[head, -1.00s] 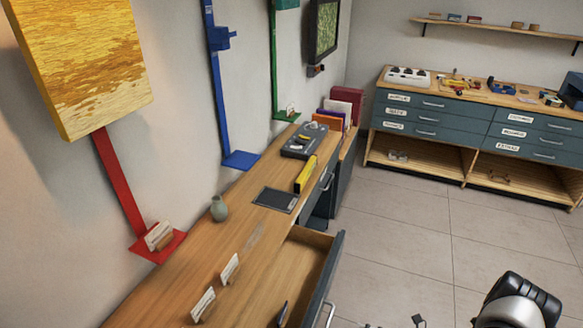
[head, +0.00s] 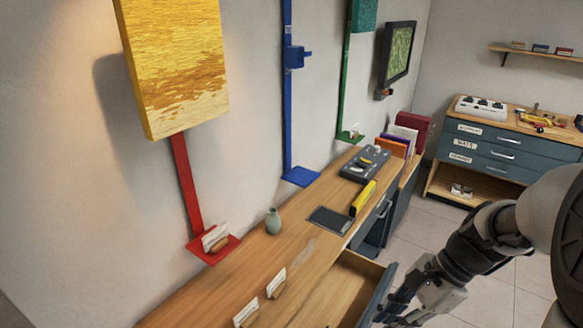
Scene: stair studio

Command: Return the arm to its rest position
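My arm shows in the head view at the lower right, with black and grey links. My gripper (head: 408,301) hangs at its end, beside the open drawer of the long wooden bench and in front of it in the picture. The fingers are small, dark and partly cut off by the bottom edge, so I cannot tell whether they are open or shut. I see no object clearly held in them.
A blue drawer cabinet (head: 490,150) stands behind. Floor between is clear.

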